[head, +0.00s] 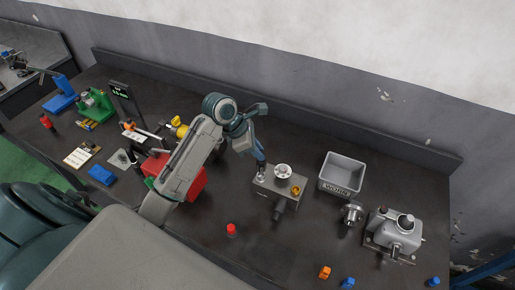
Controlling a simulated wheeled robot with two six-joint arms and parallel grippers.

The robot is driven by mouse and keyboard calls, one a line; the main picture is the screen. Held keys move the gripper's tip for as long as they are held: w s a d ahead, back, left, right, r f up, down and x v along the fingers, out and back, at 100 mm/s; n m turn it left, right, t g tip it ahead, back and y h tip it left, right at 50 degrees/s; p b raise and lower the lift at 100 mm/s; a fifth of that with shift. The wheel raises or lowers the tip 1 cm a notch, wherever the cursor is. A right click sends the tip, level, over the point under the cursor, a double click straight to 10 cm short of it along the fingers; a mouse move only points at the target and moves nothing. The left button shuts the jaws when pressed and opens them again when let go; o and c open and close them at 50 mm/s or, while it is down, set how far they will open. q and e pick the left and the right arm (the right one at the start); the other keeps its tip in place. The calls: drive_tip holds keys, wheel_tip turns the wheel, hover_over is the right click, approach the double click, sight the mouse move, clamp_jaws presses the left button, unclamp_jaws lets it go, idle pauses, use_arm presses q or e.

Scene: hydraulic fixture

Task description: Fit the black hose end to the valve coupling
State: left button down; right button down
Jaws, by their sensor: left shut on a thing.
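A grey valve block (266,190) sits on the dark bench near the middle. It carries a pale round handwheel (283,171) and a brass-coloured fitting (295,190). A black cylindrical piece (279,208) juts from its front side; I cannot tell whether it is the hose end. My left gripper (260,171) reaches down to the block's left end, beside the handwheel, at a small silvery fitting. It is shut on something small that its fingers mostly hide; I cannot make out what. My right gripper is not in view.
A grey bin (342,174), a metal flanged part (352,213) and a grey machine unit (395,234) stand to the right. A red box (192,182) is partly behind my left arm. A red knob (231,230) and orange piece (324,272) lie in front. The bench's middle front is mostly clear.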

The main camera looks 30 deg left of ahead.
use_arm(q)
drive_tip(key=shift+f, duration=0.85)
drive_tip(key=shift+f, duration=0.55)
drive_tip(key=shift+f, duration=0.1)
idle(0.4)
drive_tip(key=c, duration=1.3)
unclamp_jaws()
drive_tip(key=shift+o, duration=0.2)
